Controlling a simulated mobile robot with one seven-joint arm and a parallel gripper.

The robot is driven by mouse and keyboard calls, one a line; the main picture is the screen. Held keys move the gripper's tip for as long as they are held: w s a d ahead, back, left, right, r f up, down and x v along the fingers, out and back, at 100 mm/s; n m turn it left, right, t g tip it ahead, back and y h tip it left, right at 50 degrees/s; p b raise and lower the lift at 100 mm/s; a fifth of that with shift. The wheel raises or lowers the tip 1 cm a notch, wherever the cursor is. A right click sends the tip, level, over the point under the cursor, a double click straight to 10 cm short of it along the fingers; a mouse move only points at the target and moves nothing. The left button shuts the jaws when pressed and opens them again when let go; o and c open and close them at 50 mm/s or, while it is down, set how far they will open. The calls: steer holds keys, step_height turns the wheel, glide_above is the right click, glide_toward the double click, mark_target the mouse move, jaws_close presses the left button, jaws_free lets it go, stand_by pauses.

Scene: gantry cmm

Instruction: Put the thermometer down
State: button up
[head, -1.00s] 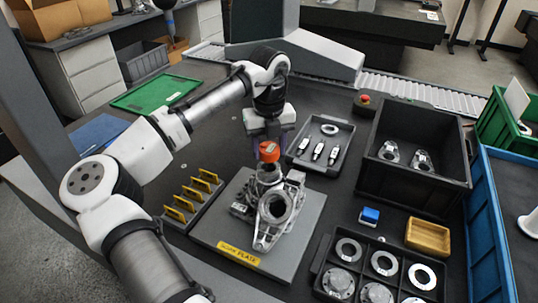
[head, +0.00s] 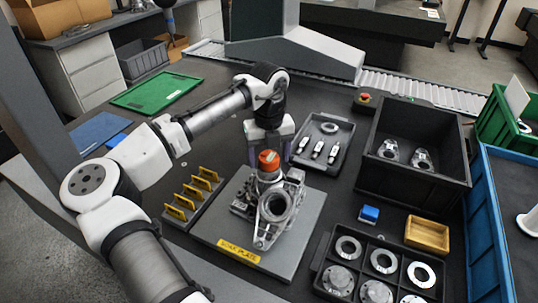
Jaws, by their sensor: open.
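The thermometer appears to be the orange-red capped piece (head: 268,160), upright below my gripper (head: 269,155). My gripper points down over it with its jaws open, one finger to each side of the cap. The cap sits at the back of a grey metal casting with a large ring (head: 277,206), on the grey soak plate (head: 300,240) with its yellow label. The thermometer's lower part blends with the casting, so I cannot tell whether it rests on the plate or on the casting.
Yellow upright slots (head: 192,196) stand left of the plate. A grey tray (head: 338,130) with small tools lies behind right. A deep black bin (head: 440,190) and a tray of rings (head: 322,265) are to the right. A small blue block (head: 369,214) sits between them.

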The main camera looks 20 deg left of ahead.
mark_target(269, 156)
steer(key=shift+r, duration=0.1)
step_height(269, 156, up, 12)
steer(key=b, duration=0.1)
steer(key=shift+b, duration=0.3)
